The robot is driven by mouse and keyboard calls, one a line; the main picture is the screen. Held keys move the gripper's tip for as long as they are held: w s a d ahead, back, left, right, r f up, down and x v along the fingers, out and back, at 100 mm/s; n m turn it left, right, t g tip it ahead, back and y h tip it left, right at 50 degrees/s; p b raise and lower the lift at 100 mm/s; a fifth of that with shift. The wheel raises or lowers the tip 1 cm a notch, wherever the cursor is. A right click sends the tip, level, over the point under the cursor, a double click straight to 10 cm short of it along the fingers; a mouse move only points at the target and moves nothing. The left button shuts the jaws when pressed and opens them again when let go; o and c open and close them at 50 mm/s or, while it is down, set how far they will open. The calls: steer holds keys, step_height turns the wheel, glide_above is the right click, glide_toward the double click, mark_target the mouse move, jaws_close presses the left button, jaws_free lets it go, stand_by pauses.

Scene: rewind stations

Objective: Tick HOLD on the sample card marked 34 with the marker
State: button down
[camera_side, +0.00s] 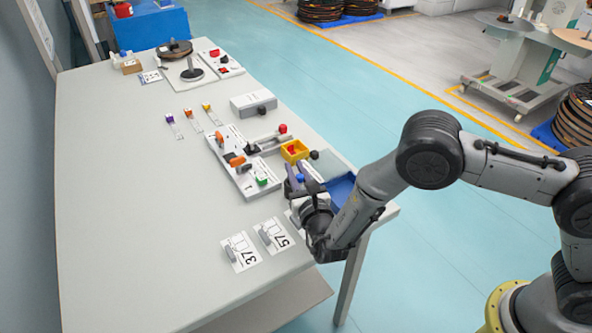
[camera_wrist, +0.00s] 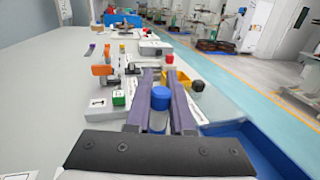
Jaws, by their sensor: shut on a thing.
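My gripper (camera_side: 298,180) is shut on a marker with a blue cap (camera_wrist: 161,98) and a grey body, held between the purple fingers above the table's right edge. The blue cap also shows in the side view (camera_side: 300,178). Two sample cards lie at the near end of the table, left of my gripper in the side view. One appears to read 37 (camera_side: 240,252) and the other 57 (camera_side: 272,236), each with a grey piece on it. A further white card seems partly hidden beneath my gripper; its number is not visible. I cannot read 34 on any card.
A white board (camera_side: 241,180) with orange and green parts lies beyond my gripper. A yellow bin (camera_side: 294,151) and a blue tray (camera_side: 341,188) are close by at the right edge. A grey box (camera_side: 253,104) stands farther back. The table's left half is clear.

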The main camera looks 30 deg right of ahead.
step_height(320, 180, up, 7)
stand_by(1.1)
stand_by(0.3)
